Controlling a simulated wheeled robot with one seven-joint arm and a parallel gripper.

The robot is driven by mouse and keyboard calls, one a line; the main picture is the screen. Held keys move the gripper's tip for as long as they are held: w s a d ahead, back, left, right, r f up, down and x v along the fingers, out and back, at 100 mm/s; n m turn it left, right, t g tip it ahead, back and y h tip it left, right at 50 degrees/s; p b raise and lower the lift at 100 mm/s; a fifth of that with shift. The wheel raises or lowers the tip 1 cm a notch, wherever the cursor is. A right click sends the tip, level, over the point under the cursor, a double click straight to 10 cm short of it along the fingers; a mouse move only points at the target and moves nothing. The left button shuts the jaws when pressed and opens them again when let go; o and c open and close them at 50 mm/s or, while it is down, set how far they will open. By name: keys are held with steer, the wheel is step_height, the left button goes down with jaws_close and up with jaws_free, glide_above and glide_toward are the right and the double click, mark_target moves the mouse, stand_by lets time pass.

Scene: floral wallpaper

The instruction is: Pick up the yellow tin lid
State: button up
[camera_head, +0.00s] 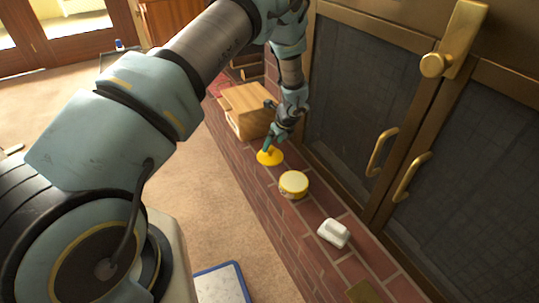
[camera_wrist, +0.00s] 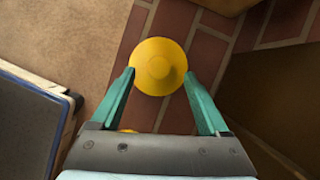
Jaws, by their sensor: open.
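The yellow tin lid (camera_head: 270,158) is a round, flat disc lying on the brick ledge, below my gripper (camera_head: 268,148). It also shows in the wrist view (camera_wrist: 159,58), with a raised round middle. My gripper is open in the wrist view (camera_wrist: 159,73), with one green finger at each side of the lid's near part. Whether the fingers touch the lid is unclear. A round yellow tin (camera_head: 293,184) stands on the ledge nearer the head camera than the lid.
A wooden box (camera_head: 247,110) stands on the ledge just beyond the lid. A white object (camera_head: 333,233) lies nearer the head camera. Glass doors with brass handles (camera_head: 382,152) line the ledge's right side. A blue-edged tray (camera_head: 222,284) is on the carpet.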

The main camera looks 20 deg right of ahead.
mark_target(271, 148)
steer(key=x, duration=0.4)
steer(key=shift+w+a+f, duration=0.1)
steer(key=shift+f, duration=0.2)
jaws_close()
stand_by(0.3)
